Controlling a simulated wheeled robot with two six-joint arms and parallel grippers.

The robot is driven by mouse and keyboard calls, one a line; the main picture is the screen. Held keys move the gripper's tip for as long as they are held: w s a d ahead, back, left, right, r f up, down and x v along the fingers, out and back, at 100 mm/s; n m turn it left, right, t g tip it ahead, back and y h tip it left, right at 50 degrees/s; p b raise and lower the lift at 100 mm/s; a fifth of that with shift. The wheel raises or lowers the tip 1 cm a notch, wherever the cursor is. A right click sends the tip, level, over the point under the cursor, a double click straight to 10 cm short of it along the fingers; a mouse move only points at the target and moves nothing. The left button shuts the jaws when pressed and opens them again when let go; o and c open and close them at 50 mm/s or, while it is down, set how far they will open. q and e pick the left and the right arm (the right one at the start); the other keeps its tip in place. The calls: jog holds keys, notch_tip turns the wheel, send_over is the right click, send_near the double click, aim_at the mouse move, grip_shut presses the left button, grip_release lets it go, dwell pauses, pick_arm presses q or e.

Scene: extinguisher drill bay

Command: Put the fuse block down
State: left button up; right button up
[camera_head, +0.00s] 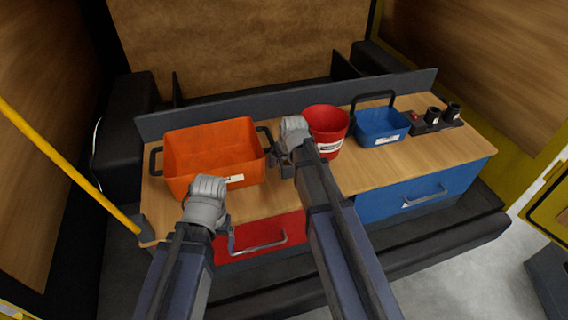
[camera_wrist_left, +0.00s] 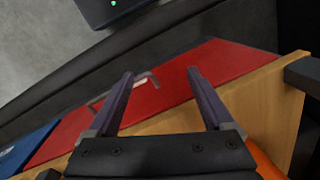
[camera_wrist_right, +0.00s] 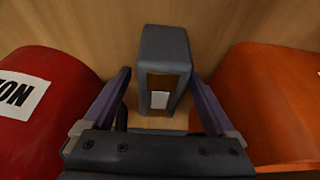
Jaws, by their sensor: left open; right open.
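The fuse block (camera_wrist_right: 163,50) is a dark grey block with a brown face and a white label. In the right wrist view it stands upright on the wooden top, between the red bucket and the orange bin. My right gripper (camera_wrist_right: 160,74) is open, with one finger on either side of the block; I cannot tell whether either touches it. In the head view the right wrist largely hides the block. My left gripper (camera_wrist_left: 160,73) is open and empty above the red drawer front (camera_wrist_left: 170,88), near its handle.
The orange bin (camera_head: 212,150) stands left on the bench, with the red bucket (camera_head: 326,130) right of my right gripper. A blue caddy (camera_head: 380,127) and a dark holder with black cylinders (camera_head: 432,116) stand further right. The bench's front right (camera_head: 400,165) is clear.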

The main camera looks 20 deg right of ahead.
jog(key=shift+c, duration=0.2)
grip_shut()
dwell(0.6)
